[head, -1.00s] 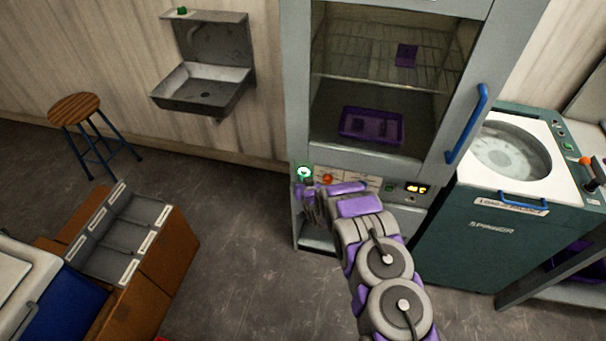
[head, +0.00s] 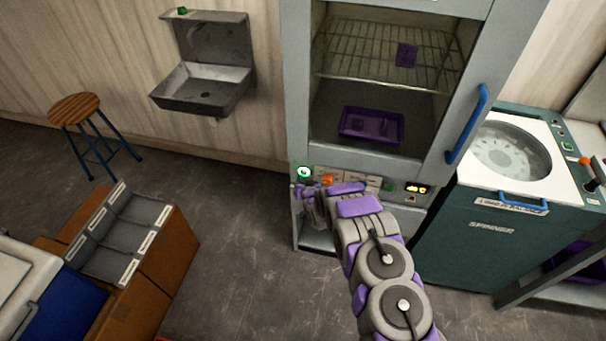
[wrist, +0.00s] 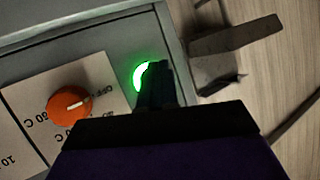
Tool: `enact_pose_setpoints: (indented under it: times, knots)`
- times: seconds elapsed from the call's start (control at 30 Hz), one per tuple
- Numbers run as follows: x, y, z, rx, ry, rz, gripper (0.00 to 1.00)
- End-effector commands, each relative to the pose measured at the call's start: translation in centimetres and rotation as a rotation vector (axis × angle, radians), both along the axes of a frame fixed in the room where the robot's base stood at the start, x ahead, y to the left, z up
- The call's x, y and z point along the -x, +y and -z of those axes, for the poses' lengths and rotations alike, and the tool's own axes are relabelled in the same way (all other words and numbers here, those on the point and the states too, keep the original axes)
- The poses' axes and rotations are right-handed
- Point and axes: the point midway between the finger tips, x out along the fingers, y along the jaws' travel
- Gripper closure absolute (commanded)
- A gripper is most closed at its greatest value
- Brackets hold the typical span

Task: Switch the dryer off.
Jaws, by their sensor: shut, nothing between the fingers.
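The dryer (head: 297,120) is a tall grey cabinet with a glass door. Its green button (head: 303,172) is lit at the left end of the control panel and glows in the wrist view (wrist: 140,76). An orange knob (head: 327,181) sits right of the button; in the wrist view the knob (wrist: 66,106) has its white mark towards the OFF label. My gripper (head: 308,194) is shut and empty, just below the button in the head view. In the wrist view its dark fingers (wrist: 157,80) partly cover the button; I cannot tell whether they touch it.
A purple tray (head: 345,126) lies inside the dryer, below a wire rack (head: 380,45). A blue door handle (head: 467,124) sticks out at the right. The spinner (head: 490,240) stands to the right. A sink (head: 205,88) and a stool (head: 76,105) are left; the floor between is clear.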

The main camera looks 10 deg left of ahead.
Motion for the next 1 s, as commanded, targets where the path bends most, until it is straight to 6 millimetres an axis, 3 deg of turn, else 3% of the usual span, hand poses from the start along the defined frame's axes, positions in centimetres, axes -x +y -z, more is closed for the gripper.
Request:
enact_pose_setpoints:
  times: [1.0]
  knots:
    - [-0.8, -0.1, -0.31, -0.001, -0.002, 0.0, 1.0]
